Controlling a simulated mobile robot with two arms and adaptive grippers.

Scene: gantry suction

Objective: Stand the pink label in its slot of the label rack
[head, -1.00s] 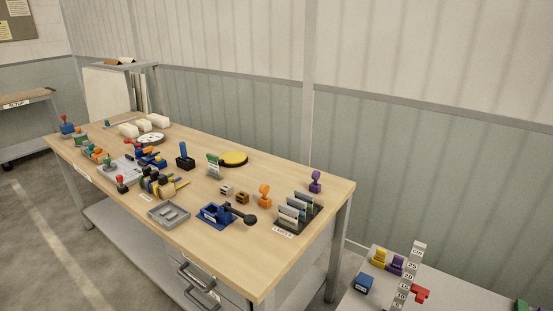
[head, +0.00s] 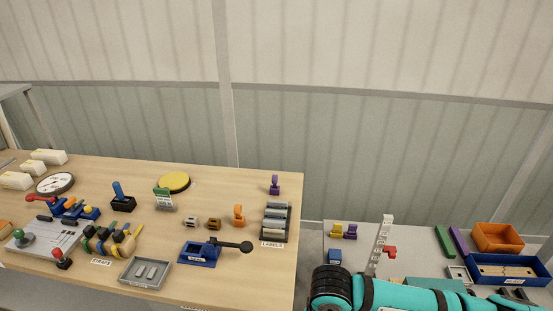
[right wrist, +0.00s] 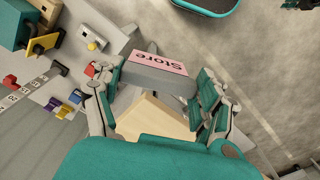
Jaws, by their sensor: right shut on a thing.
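The pink label (right wrist: 165,63), marked "Store" on a grey body, is between the fingers of my right gripper (right wrist: 160,84) in the right wrist view. The gripper is shut on it, with its pink face toward the upper right. The label rack (head: 265,238), dark with a "LABELS" tag, stands at the right end of the wooden bench in the head view. Several grey labels stand in it; its slots are too small to make out. In the head view my right arm is at lower right, away from the rack. My left gripper is not seen.
A purple-handled stamp (head: 275,185) stands behind the rack and an orange one (head: 239,216) left of it. A blue tool with a black knob (head: 199,253) lies nearer. A grey side table (head: 420,236) holds a blue tray (head: 507,284) and an orange bin (head: 497,238).

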